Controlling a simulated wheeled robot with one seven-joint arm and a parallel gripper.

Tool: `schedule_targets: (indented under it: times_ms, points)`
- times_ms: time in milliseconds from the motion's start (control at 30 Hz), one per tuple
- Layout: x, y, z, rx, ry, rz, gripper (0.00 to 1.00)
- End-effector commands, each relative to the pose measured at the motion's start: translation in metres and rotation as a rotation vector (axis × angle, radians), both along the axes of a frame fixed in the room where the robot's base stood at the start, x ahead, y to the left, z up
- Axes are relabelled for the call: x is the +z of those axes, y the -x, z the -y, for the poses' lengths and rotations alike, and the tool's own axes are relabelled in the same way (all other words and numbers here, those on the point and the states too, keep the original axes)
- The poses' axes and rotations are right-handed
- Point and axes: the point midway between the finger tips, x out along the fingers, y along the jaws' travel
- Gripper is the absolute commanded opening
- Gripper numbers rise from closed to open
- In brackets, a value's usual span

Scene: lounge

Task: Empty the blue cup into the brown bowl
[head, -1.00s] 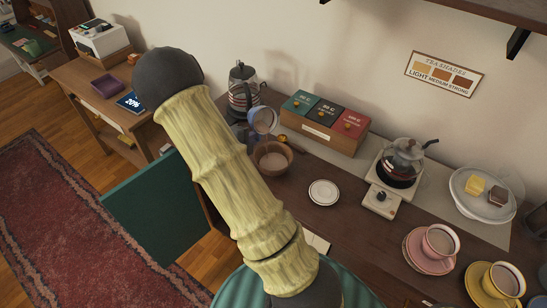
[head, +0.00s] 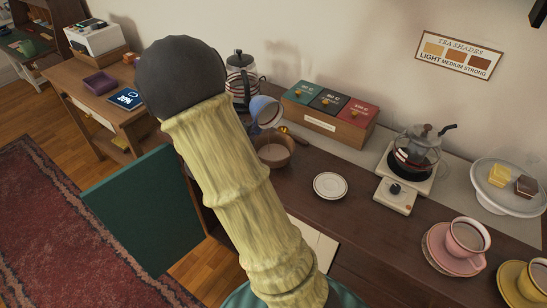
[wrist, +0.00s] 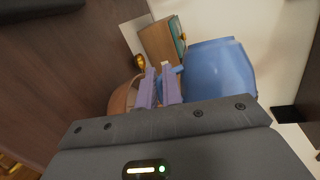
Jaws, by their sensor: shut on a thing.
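The blue cup (head: 266,111) is tilted on its side just above and behind the brown bowl (head: 274,152) in the head view. In the wrist view the cup (wrist: 222,68) is right of my gripper (wrist: 160,90), whose purple fingers are closed on its handle side. The bowl (wrist: 122,108) shows partly behind the fingers at left. The bowl stands upright on the dark counter; a light-coloured inside shows, but I cannot tell whether liquid is in it. In the head view my arm hides most of my gripper.
A glass press (head: 241,78) stands behind the cup. A wooden tea box (head: 328,116) is to its right. A small white saucer (head: 330,186), a glass pot (head: 416,150) on a burner and a pink cup (head: 467,238) are farther right. Bare counter lies around the saucer.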

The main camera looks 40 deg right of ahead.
Motion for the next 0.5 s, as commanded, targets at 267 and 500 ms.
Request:
schedule_targets:
  times_ms: [267,500]
  points:
    - [0.005,-0.001,0.0,-0.001,0.003,0.036,0.0]
    - [0.015,0.001,0.001,-0.005,0.005,-0.072,0.0]
